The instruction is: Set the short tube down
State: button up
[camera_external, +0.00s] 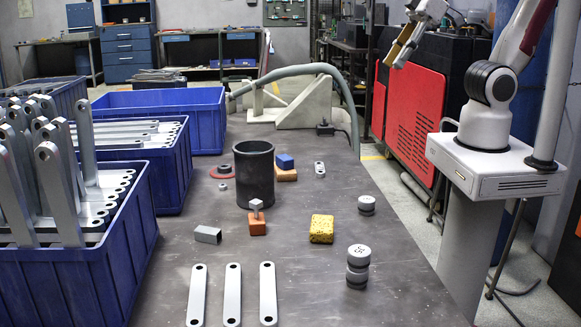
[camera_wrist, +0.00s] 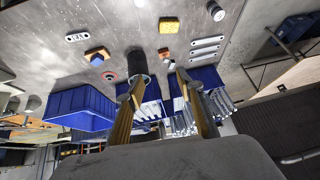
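A short grey square tube (camera_external: 207,234) lies on its side on the grey table, left of an orange block (camera_external: 257,224) with a small pale cube on top. In the wrist view the tube (camera_wrist: 171,65) shows small, close to the right fingertip in the picture but far beyond it. My gripper (camera_external: 393,61) is high at the upper right, well away from the tube. In the wrist view its two tan-padded fingers (camera_wrist: 158,80) stand apart with nothing seen between them.
A dark upright cylinder (camera_external: 254,175) stands behind the tube. Blue bins (camera_external: 130,240) of metal bars line the left edge. Three flat bars (camera_external: 232,295) lie in front. A yellow sponge (camera_external: 322,229) and stacked round pieces (camera_external: 358,268) are right. Bare table surrounds the tube's front.

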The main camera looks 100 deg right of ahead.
jog(key=s+d+f+h, duration=0.1)
jog(key=s+d, duration=0.2)
jog(key=s, duration=0.4)
jog(key=shift+d+f+g, duration=0.15)
jog(key=shift+g, duration=0.25)
dwell(0.8)
